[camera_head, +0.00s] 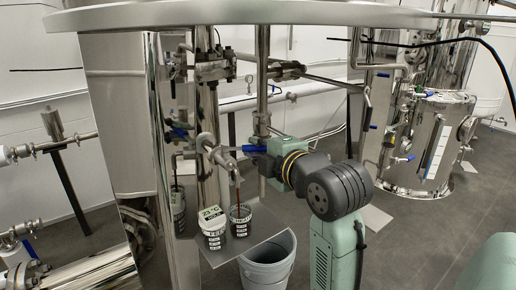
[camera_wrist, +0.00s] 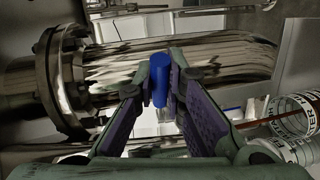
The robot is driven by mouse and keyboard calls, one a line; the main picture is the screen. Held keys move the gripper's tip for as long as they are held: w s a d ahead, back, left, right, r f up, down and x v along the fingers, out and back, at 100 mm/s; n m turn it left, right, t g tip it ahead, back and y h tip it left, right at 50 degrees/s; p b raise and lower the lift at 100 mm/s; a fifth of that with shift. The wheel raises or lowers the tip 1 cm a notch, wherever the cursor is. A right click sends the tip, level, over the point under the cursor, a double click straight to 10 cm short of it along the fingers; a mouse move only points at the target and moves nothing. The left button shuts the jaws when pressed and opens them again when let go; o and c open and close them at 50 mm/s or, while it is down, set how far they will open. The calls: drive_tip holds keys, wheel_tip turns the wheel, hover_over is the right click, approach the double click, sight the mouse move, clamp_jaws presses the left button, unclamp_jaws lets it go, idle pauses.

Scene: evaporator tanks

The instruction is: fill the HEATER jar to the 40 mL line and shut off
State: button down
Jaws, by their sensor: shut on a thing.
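My gripper (camera_head: 255,150) is shut on a blue valve handle (camera_wrist: 160,80), which stands between the fingertips in the wrist view. The handle (camera_head: 252,148) belongs to the sampling tap above the jars. The jar's inside looks dark in the head view. Its liquid level against the lines cannot be read.
A grey bucket (camera_head: 268,264) is below. Another blue handle (camera_head: 179,131) is to the left. Steel pipes and a polished tank crowd the tap.

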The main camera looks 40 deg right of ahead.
drive_tip(key=c, duration=1.6)
unclamp_jaws()
drive_tip(key=shift+c, duration=0.2)
drive_tip(key=v, duration=1.2)
drive_tip(key=shift+r, duration=0.1)
